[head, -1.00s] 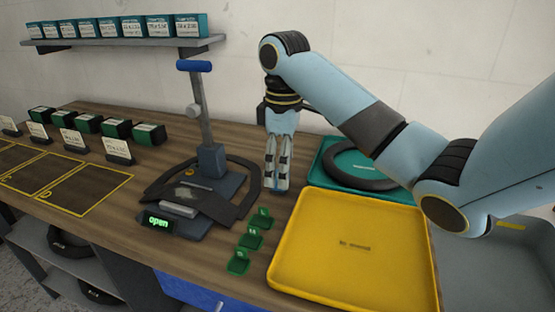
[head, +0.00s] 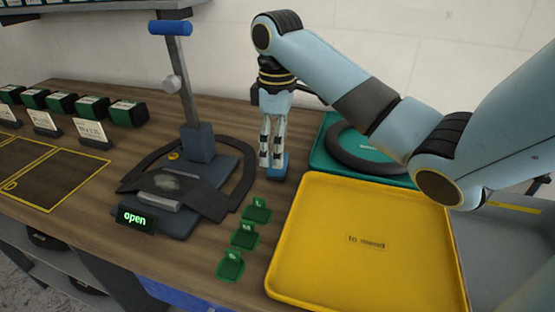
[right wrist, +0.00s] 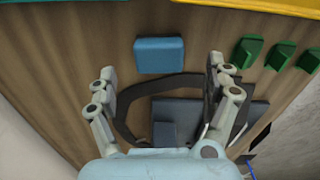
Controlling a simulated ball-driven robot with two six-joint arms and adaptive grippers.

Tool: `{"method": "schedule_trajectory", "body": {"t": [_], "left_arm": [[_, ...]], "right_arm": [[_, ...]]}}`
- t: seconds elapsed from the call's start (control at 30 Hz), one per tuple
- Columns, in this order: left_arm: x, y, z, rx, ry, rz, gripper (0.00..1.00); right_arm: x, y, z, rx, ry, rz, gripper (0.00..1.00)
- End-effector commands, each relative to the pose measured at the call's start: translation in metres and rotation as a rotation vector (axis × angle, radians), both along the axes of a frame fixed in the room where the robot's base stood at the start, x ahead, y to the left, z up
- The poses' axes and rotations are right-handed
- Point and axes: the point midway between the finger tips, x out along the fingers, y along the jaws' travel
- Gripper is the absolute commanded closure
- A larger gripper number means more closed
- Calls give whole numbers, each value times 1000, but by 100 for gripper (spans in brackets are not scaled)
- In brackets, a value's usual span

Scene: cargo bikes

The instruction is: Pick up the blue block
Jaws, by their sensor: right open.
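The blue block (head: 277,166) stands on the wooden bench between the black clamp device and the yellow tray. My right gripper (head: 270,164) points down just beside the block and partly in front of it in the head view. In the right wrist view the block (right wrist: 159,55) lies beyond the open fingers (right wrist: 160,75), roughly centred between them, with nothing held. I cannot tell the exact height of the fingertips over the bench. My left gripper is not in view.
The clamp device (head: 180,190) with an "open" display stands left of the block. Several green holders (head: 243,236) sit in front. The yellow tray (head: 290,290) and teal tray (head: 318,158) with a black ring lie to the right.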

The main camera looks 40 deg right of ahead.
Motion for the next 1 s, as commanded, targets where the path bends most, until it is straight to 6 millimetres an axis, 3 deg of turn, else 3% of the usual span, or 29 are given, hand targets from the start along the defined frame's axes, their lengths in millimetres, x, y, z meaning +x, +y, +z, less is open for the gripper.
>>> {"method": "schedule_trajectory", "body": {"t": [0.3,0.6,1.0], "left_arm": [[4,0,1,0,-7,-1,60],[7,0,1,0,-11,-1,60],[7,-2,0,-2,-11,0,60]], "right_arm": [[0,-2,-45,0,2,1,15],[0,-2,-51,-1,1,2,15],[0,-2,-51,-1,1,2,68]]}}
